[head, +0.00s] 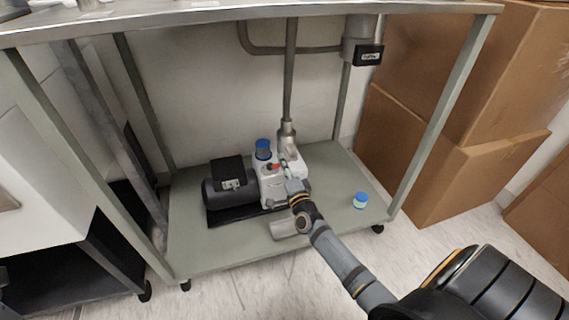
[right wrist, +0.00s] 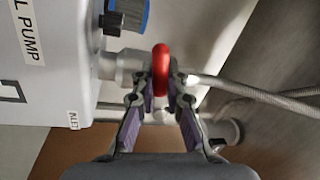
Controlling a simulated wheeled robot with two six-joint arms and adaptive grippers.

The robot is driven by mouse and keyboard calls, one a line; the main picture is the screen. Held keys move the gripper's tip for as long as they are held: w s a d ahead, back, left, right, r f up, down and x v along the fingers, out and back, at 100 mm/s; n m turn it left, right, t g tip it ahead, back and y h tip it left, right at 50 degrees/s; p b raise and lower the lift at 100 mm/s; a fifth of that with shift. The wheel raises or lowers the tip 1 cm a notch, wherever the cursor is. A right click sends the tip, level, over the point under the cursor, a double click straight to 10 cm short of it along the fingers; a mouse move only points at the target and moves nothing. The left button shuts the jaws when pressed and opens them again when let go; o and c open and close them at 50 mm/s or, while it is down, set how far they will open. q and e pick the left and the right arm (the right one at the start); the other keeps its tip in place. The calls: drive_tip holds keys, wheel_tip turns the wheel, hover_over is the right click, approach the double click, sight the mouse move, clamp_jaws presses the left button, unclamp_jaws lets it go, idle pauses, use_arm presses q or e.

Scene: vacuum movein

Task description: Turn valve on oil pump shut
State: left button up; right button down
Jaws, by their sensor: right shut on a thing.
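The oil pump stands on the lower shelf of the metal cart, with a dark motor (head: 228,186) on its left and a light body (head: 268,185) on its right. The body also shows in the right wrist view (right wrist: 60,85), with part of a "PUMP" label. The valve's red handle (right wrist: 160,70) sits beside the body on a metal fitting. My right gripper (right wrist: 160,88) is shut on the red handle, one finger on each side. In the head view my right gripper (head: 291,178) reaches the pump's right front and hides part of it. My left gripper is not in view.
A blue-capped jar (head: 360,200) stands on the lower shelf (head: 340,180) to the right. A pipe (head: 289,80) rises behind the pump. A braided hose (right wrist: 240,90) leaves the valve. Cart legs flank the opening, and cardboard boxes (head: 465,170) stand at right.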

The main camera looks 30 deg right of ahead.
drive_tip(key=shift+r+m+h+p, duration=0.2)
drive_tip(key=shift+r+m+p, duration=0.05)
drive_tip(key=shift+m, duration=0.6)
drive_tip(key=shift+r+m+h+p, duration=0.2)
drive_tip(key=shift+m, duration=0.65)
drive_tip(key=c, duration=1.4)
unclamp_jaws()
drive_tip(key=shift+r, duration=0.1)
drive_tip(key=v, duration=1.2)
drive_tip(key=shift+a, duration=0.1)
